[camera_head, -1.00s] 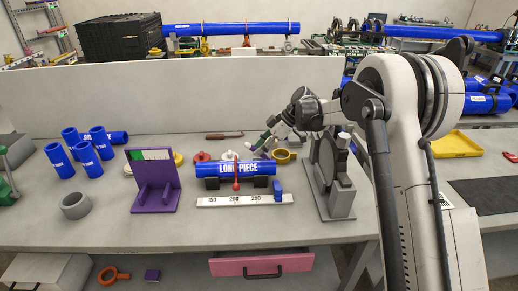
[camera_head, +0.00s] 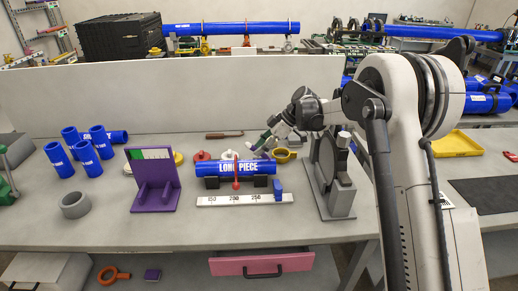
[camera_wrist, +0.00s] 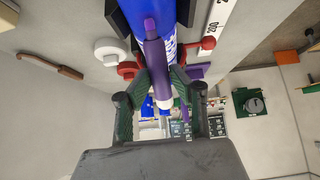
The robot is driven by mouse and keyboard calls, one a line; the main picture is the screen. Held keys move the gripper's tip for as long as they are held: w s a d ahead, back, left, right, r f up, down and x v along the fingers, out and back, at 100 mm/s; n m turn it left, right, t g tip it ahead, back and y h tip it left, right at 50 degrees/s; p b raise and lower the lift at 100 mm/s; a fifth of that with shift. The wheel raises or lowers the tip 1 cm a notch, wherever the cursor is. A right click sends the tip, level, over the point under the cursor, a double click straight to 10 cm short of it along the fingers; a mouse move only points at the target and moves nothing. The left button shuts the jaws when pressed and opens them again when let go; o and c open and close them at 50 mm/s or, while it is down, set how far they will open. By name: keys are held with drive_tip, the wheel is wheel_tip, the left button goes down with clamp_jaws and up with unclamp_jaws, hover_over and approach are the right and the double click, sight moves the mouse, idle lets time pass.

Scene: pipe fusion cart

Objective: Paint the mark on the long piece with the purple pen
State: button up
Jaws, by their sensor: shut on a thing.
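The long piece (camera_head: 256,168) is a blue pipe labelled LONG PIECE, lying level on dark supports with a red clamp (camera_head: 236,176) around its middle. It also shows at the top of the wrist view (camera_wrist: 175,8). My gripper (camera_head: 266,141) is behind the long piece, tilted down towards it. In the wrist view my gripper's green fingers (camera_wrist: 160,88) are shut on the purple pen (camera_wrist: 156,62). The pen's bright purple tip overlaps the blue pipe; I cannot tell whether it touches. No separate mark on the pipe can be made out.
A white ruler (camera_head: 217,201) with a blue block (camera_head: 278,190) lies in front of the long piece. A purple stand (camera_head: 157,190) is to the left, a grey machine (camera_head: 338,205) close on the right. Red, white and yellow rings lie behind.

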drive_tip(key=shift+d, duration=0.4)
drive_tip(key=shift+a+b, duration=0.15)
drive_tip(key=shift+b, duration=0.2)
drive_tip(key=shift+a, duration=0.35)
drive_tip(key=shift+s+a+b, duration=0.1)
drive_tip(key=shift+a+b, duration=0.35)
drive_tip(key=shift+d+b, duration=0.35)
drive_tip(key=shift+d, duration=0.35)
drive_tip(key=shift+d, duration=0.25)
drive_tip(key=shift+a, duration=0.1)
idle(0.3)
drive_tip(key=shift+a+b, duration=0.35)
drive_tip(key=shift+a, duration=0.05)
